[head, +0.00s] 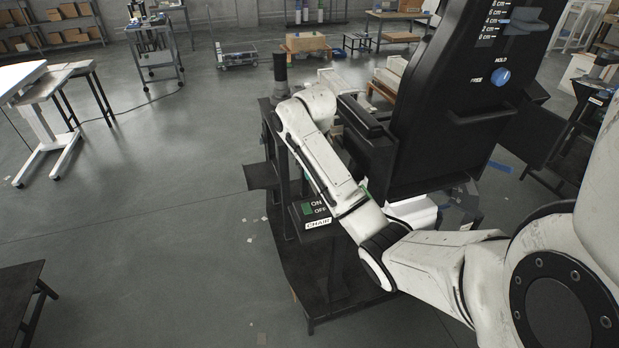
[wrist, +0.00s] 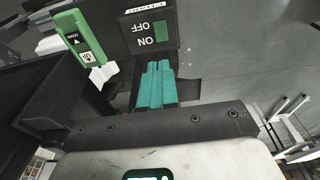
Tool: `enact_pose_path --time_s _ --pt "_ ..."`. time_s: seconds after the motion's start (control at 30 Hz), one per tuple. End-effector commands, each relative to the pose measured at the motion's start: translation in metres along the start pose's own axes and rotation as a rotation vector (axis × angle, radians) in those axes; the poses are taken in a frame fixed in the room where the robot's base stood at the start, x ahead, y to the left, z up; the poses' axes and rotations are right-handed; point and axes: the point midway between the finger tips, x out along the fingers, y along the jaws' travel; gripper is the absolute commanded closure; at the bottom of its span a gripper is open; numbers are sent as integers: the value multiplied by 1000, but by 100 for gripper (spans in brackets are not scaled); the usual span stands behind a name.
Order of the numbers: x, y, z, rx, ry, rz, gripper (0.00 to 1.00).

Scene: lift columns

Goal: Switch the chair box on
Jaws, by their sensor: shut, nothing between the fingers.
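The chair box is a dark box (head: 301,220) with a CHAIR label, ON and OFF lettering and a green switch (head: 307,208), on a dark stand left of my forearm in the head view. In the wrist view the box (wrist: 133,36) appears upside down at the top, with its green switch (wrist: 161,31) beside the lettering. I cannot tell which way the switch is set. My gripper (wrist: 158,64) shows two teal fingers, shut together and empty, just below the box in the picture. Contact is not clear. The fingers are not discernible in the head view.
A tall black column (head: 440,100) with a centimetre scale and a blue knob (head: 500,77) stands right of my forearm. A green panel with an arrow (wrist: 80,38) is left of the box in the wrist view. Open floor (head: 150,220) lies to the left.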

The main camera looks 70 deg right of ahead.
Motion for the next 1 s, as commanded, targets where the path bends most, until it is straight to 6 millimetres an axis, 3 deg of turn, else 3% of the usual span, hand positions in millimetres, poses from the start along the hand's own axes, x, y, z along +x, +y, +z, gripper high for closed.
enact_pose_path --time_s 0.77,1.0 --pt "1 0 -12 -3 -3 -4 100" --pt "22 1 -11 -1 -6 -4 100"
